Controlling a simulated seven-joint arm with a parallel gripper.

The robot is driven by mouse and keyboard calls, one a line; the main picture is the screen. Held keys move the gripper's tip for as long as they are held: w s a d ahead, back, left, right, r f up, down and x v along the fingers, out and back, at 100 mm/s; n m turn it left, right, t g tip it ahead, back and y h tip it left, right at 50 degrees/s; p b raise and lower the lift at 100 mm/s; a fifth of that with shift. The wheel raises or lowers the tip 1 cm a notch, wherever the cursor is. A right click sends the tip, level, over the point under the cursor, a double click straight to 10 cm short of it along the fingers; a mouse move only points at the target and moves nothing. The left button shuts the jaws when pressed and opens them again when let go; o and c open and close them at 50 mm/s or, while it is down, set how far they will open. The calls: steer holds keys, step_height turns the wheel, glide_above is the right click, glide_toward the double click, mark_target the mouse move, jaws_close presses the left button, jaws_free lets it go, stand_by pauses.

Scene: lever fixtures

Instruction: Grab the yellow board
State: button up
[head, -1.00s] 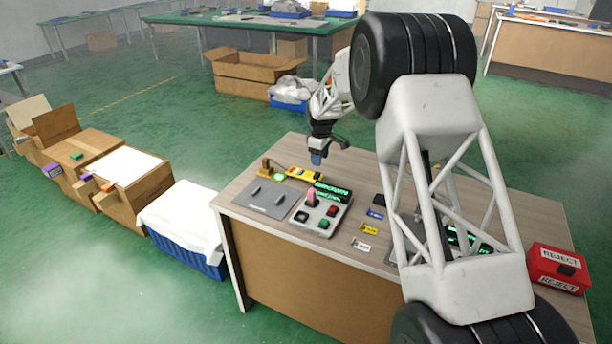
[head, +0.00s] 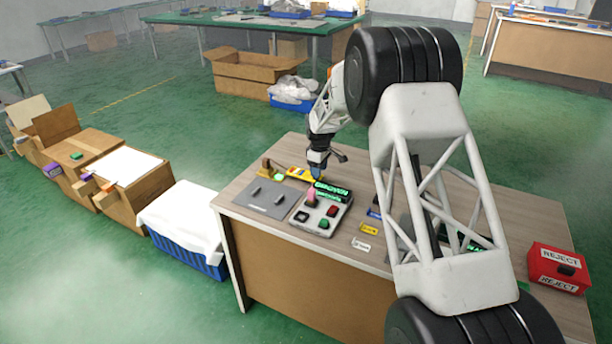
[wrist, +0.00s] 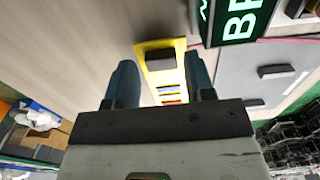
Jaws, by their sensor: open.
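The yellow board (head: 300,173) lies flat near the back edge of the table in the head view, partly hidden by my gripper. In the wrist view the yellow board (wrist: 167,76) has a dark block (wrist: 161,60) on it and small coloured strips. My gripper (head: 318,168) is low above the table at the board's right end. In the wrist view my gripper (wrist: 160,75) is open, with one blue-grey finger on each side of the board. Nothing is held; I cannot tell the remaining height exactly.
A grey control box (head: 321,212) with coloured buttons and a lit green display (head: 332,189) stands close to the gripper. A grey plate (head: 267,198) with two handles lies left of it. Small labels lie to the right, and a red REJECT box (head: 557,268) stands at the table's right.

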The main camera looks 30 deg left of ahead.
steer(key=shift+f, duration=1)
steer(key=c, duration=0.7)
steer(key=shift+r, duration=0.1)
steer(key=shift+r, duration=4.95)
